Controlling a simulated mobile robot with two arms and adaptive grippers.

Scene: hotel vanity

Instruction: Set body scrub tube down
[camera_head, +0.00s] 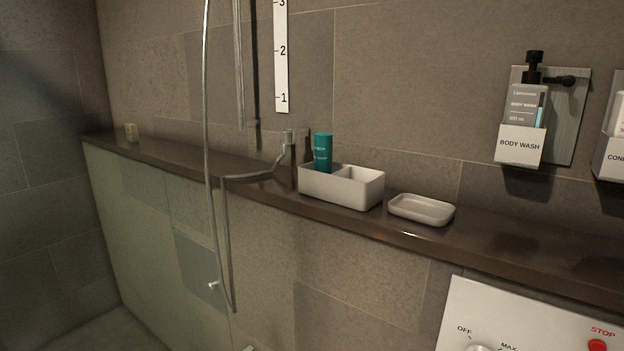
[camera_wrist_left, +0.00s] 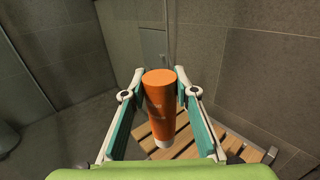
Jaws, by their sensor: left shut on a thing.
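An orange tube (camera_wrist_left: 162,108) with a white cap at its lower end is in the left wrist view. I take it to be the body scrub tube, but its print is too small to read. My left gripper (camera_wrist_left: 160,84) is shut on it, with one teal-lined finger on each side. The tube is held above a slatted wooden surface (camera_wrist_left: 185,149), apart from the ledge. Neither gripper shows in the head view, and my right gripper is in neither view.
A dark ledge (camera_head: 495,242) runs along the tiled wall. On it stand a white two-part caddy (camera_head: 357,191) with a teal tube (camera_head: 322,152) in its left compartment, and an empty soap dish (camera_head: 421,209). A shower hose (camera_head: 208,120) hangs in front. The ledge's right is clear.

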